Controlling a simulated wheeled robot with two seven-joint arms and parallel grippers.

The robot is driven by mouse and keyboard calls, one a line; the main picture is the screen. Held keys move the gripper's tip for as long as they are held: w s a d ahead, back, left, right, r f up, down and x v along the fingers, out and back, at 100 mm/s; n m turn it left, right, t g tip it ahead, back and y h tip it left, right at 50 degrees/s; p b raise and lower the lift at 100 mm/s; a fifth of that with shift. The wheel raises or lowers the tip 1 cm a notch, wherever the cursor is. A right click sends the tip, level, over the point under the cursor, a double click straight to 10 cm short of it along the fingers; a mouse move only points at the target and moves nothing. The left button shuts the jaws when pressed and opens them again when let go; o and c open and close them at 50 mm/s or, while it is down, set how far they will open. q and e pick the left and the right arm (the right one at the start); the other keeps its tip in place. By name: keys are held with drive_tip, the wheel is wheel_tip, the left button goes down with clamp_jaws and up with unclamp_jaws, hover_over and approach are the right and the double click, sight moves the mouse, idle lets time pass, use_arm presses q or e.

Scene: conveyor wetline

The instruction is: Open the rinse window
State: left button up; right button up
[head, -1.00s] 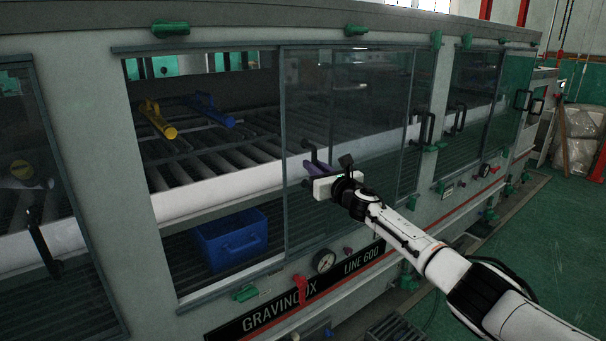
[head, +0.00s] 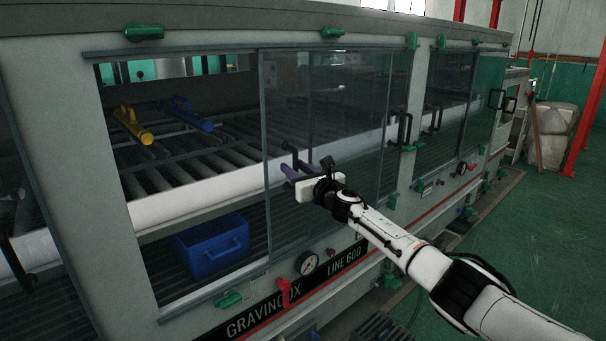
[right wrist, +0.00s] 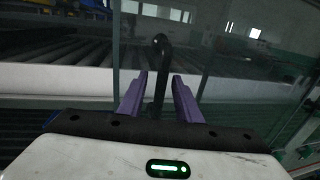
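The rinse window (head: 350,105) is a dark sliding glass pane in the grey machine's front, in the middle of the head view. The bay to its left looks uncovered, with rollers showing inside. A black upright bar handle (right wrist: 160,70) is on the pane near its left edge. My right gripper (head: 293,170) is at this handle, its purple fingers pointing at the glass. In the right wrist view the fingers (right wrist: 159,95) are apart, one on each side of the handle, with gaps visible. Whether either finger touches it is unclear. My left gripper is out of view.
A yellow-handled tool (head: 132,125) and a blue one (head: 188,113) lie on the rollers. A blue bin (head: 210,247) sits below. A gauge (head: 307,263) and a red valve (head: 285,292) protrude below the window. The green floor (head: 510,240) at right is mostly clear.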

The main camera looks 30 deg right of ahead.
drive_tip(key=shift+s+d+r, duration=0.1)
drive_tip(key=shift+s, duration=0.3)
drive_tip(key=s+p, duration=0.2)
drive_tip(key=s, duration=0.7)
drive_tip(key=s+a+f+m+g+y, duration=0.1)
drive_tip(key=s+a+f+m+g, duration=0.1)
drive_tip(key=s+a+f+m, duration=0.55)
drive_tip(key=s+a+f+m+g+y, duration=0.1)
drive_tip(key=s+a+f+m, duration=0.25)
drive_tip(key=f, duration=0.65)
drive_tip(key=s+a+f+m+g, duration=0.2)
drive_tip(key=s+a+f+m, duration=0.35)
drive_tip(key=f, duration=0.25)
drive_tip(key=s+a+f+m+g, duration=0.1)
drive_tip(key=s+a+f+m, duration=0.1)
drive_tip(key=s+m, duration=0.4)
drive_tip(key=s+a+f+m+g, duration=0.2)
drive_tip(key=s+f+m, duration=0.3)
drive_tip(key=s, duration=0.7)
drive_tip(key=s+a+f+m+g, duration=0.1)
drive_tip(key=s+a+f+m, duration=0.1)
drive_tip(key=s+f+m, duration=0.2)
drive_tip(key=s+m, duration=0.3)
drive_tip(key=s, duration=0.1)
drive_tip(key=shift+s+a+f+g, duration=0.15)
drive_tip(key=shift+s+g, duration=0.15)
drive_tip(key=shift+s, duration=0.1)
